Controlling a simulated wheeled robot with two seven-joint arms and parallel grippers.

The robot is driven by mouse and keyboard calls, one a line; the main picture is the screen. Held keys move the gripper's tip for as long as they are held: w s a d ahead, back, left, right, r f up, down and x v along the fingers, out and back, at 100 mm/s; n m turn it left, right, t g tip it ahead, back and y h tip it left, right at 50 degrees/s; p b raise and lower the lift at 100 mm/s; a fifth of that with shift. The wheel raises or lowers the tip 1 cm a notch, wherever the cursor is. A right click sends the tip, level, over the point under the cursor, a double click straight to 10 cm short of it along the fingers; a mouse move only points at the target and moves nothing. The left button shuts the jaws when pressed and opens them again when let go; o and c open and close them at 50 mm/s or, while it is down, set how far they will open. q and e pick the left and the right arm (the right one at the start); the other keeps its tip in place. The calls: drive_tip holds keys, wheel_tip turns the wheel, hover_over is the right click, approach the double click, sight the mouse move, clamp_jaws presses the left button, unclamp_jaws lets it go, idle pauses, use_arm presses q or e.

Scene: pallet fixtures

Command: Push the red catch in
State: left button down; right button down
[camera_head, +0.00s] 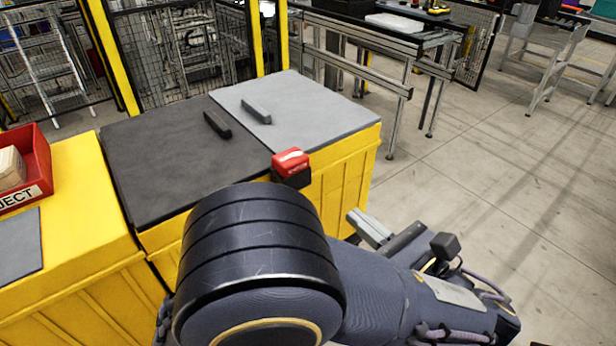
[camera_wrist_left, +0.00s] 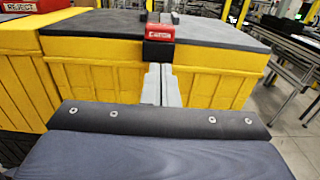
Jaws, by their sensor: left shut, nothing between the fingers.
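The red catch (camera_head: 291,161) sits on a black block at the front edge of the yellow bin (camera_head: 345,165), near where the dark and light lids meet. In the left wrist view the catch (camera_wrist_left: 160,34) is straight ahead, just beyond and above my fingertips. My left gripper (camera_head: 358,219) is in front of the bin's front face, to the right of and lower than the catch in the head view. Its fingers are shut and empty, and they also show in the left wrist view (camera_wrist_left: 160,70). Whether they touch the block is unclear. My right gripper is not in view.
A dark lid (camera_head: 150,160) and a light grey lid (camera_head: 320,110) cover the bin, each with a bar handle. A red reject box (camera_head: 38,185) stands on the yellow unit at left. A metal-framed table (camera_head: 400,40) stands behind.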

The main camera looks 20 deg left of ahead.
sight(298, 168)
use_arm(q)
drive_tip(key=shift+w+a, duration=0.1)
drive_tip(key=p+x, duration=0.2)
drive_tip(key=x, duration=1.1)
drive_tip(key=shift+w+a, duration=0.25)
drive_tip(key=shift+a, duration=0.05)
drive_tip(key=p+x, duration=0.1)
drive_tip(key=x, duration=0.2)
drive_tip(key=shift+w+a+r, duration=0.1)
drive_tip(key=shift+w+a, duration=0.1)
drive_tip(key=shift+a, duration=0.1)
drive_tip(key=shift+d, duration=0.1)
drive_tip(key=shift+s, duration=0.1)
